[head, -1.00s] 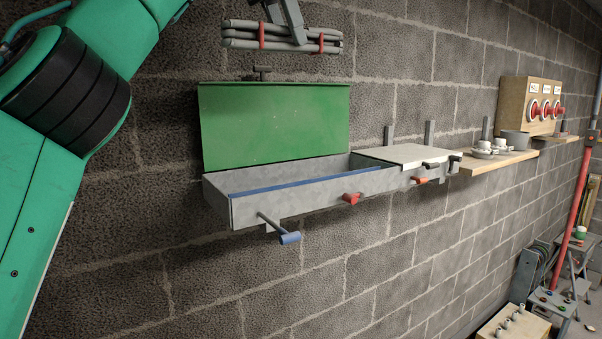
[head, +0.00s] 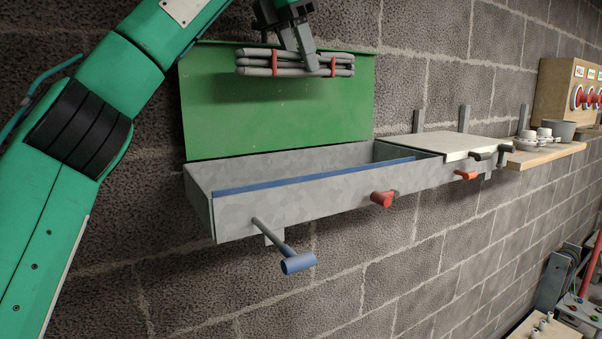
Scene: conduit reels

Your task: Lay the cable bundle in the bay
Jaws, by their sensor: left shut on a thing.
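My left gripper (head: 297,60) is at the top of the head view, shut on the cable bundle (head: 262,66). The bundle is several grey lengths lying level, tied with two red bands. It is held above the open bay and in front of the raised green lid (head: 225,110). The open bay is a grey metal trough (head: 245,222) on the wall, with a blue strip along its inside. A blue-tipped handle (head: 297,263) sticks out of its front. My right gripper is not in view.
To the right, the neighbouring bay has a closed white lid (head: 452,145). Red (head: 381,199) and orange (head: 467,175) handles jut from the front. A wooden shelf (head: 545,155) holds white cups and a grey pot. A box with red buttons (head: 556,92) stands beyond.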

